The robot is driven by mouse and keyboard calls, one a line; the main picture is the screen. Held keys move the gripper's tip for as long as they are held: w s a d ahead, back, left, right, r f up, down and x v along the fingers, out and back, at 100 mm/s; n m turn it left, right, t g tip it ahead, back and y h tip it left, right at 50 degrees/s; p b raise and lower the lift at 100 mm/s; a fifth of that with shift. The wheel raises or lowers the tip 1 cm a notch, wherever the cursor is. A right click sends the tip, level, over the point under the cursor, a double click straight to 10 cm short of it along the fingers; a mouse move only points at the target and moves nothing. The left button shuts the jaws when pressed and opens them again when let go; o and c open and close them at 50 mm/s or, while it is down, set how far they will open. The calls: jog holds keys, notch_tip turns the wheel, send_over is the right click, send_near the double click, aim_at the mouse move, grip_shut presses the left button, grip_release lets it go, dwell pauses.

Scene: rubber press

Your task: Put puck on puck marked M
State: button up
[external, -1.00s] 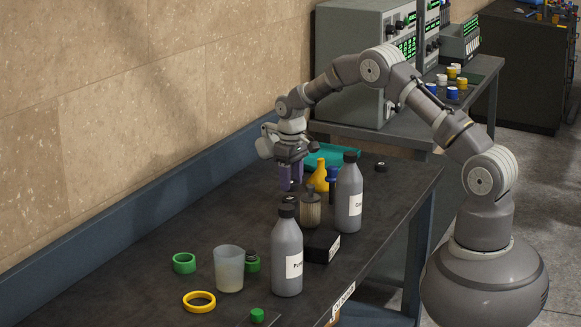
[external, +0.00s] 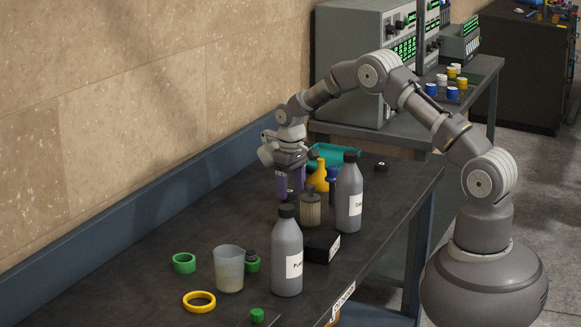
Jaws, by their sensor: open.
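My gripper (external: 288,186) has purple fingers and points down over the middle of the dark bench, behind the front grey bottle. Its fingers are apart. A small dark round thing, possibly a puck, shows low at the fingers; I cannot tell whether it lies between them, and the bottle's cap partly covers that spot. A black puck (external: 381,167) with a small pale mark lies on the bench at the back right, clear of the gripper. The mark is too small to read, so I cannot tell which puck is marked M.
Two grey labelled bottles (external: 287,262) (external: 349,200), a ribbed brown bottle (external: 311,209), a yellow flask (external: 318,178) and a black box (external: 322,246) stand close to the gripper's right. A teal tray (external: 340,154) lies behind. A beaker (external: 229,270) and rings are at front left.

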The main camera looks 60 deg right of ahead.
notch_tip(320, 180, up, 12)
jog(key=p, duration=0.3)
notch_tip(320, 180, up, 18)
jog(key=t, duration=0.4)
send_over(291, 191)
jog(key=w+a, duration=0.2)
jog(key=a, duration=0.2)
jog(key=s+a+r+n+t+h, duration=0.1)
jog(key=s+a+r+t, duration=0.15)
jog(key=r, duration=0.75)
jog(key=s+a+r+t, duration=0.3)
jog(key=s+r, duration=0.2)
jog(key=r, duration=0.4)
jog(key=s+a+r+t, duration=0.3)
jog(key=s+r, duration=0.3)
jog(key=r, duration=0.4)
jog(key=s+a+r+n+t+y, duration=0.1)
jog(key=s+a+r+t, duration=0.2)
jog(key=s+r, duration=0.3)
notch_tip(291, 191, up, 4)
jog(key=shift+a, duration=0.25)
jog(key=shift+s, duration=0.1)
